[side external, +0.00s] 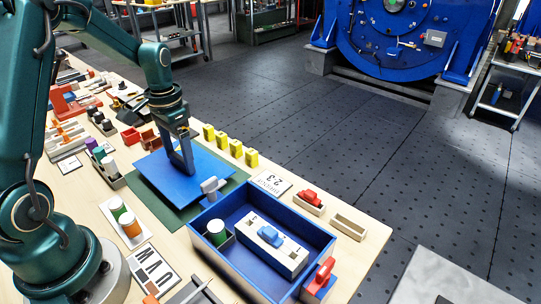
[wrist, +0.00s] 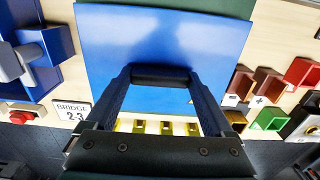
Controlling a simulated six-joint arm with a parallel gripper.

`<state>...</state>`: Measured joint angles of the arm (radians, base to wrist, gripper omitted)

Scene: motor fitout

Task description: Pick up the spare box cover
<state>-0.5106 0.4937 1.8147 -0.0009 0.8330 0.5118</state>
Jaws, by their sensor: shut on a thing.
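The spare box cover, a flat blue plate (side external: 160,178), lies over a dark green mat (side external: 237,180) in the side external view. It fills the middle of the wrist view (wrist: 160,35). My gripper (side external: 187,173) reaches down onto the middle of the plate. In the wrist view my gripper's fingertips (wrist: 160,76) close from both sides on a dark bar at the plate, seemingly its handle. The fingers hide part of the plate. I cannot tell whether the plate rests on the mat or is slightly above it.
An open blue box (side external: 318,232) with a white block and a green cylinder stands close in front. A grey-handled piece (side external: 211,187) is beside the plate. Yellow blocks (side external: 236,148) line the far side, by a "BRIDGE 2-3" card (side external: 271,183). Small red bins (side external: 131,138) stand left.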

